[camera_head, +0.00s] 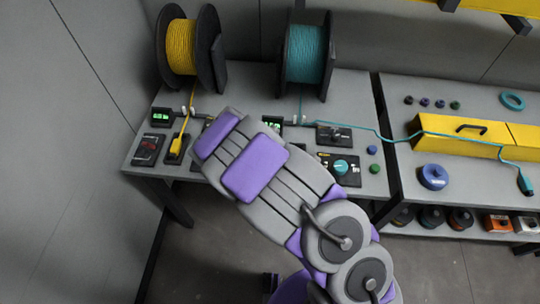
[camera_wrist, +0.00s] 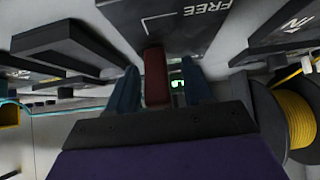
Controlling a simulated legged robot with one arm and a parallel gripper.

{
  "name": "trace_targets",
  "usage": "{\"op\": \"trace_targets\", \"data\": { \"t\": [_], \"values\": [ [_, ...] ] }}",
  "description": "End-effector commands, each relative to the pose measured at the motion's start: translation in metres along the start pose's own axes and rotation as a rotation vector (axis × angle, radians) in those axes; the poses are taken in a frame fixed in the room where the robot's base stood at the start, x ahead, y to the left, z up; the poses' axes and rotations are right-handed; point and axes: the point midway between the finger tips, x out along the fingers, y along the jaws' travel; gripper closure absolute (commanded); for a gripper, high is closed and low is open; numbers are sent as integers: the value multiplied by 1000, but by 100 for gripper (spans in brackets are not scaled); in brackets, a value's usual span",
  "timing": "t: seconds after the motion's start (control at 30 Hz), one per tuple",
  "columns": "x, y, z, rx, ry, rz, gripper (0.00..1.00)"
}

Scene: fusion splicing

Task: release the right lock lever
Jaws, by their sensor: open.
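In the wrist view a dark red lever (camera_wrist: 155,76) stands out from a black panel (camera_wrist: 165,18) with the white word FREE and a white line mark. My gripper (camera_wrist: 159,68) is open, its two blue fingers on either side of the lever. I cannot tell whether either finger touches it. The lever's lower end is hidden behind my gripper's palm. In the head view my arm covers the middle of the workbench, so the lever and my fingertips are hidden there.
A yellow cable spool (camera_head: 181,48) and a teal cable spool (camera_head: 305,54) stand at the back of the bench (camera_head: 360,95). Black device panels flank my arm, one with a teal knob (camera_head: 340,168). A teal cable (camera_head: 385,139) runs right to a second bench with a yellow case (camera_head: 460,133).

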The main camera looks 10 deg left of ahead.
Motion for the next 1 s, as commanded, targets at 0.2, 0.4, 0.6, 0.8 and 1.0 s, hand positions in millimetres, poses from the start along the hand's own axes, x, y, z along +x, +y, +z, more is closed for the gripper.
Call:
{"op": "trace_targets", "data": {
  "t": [0.2, 0.4, 0.6, 0.8, 1.0],
  "values": [
    [-11, 0, -1, 1, 0, 0, 49],
    [-45, -2, -2, -2, 2, -2, 49],
    [-77, -2, -2, 0, 2, -2, 49],
    [-91, -3, -2, 0, -4, -4, 49],
    [-96, -6, -1, -1, -10, -9, 49]
  ]
}}
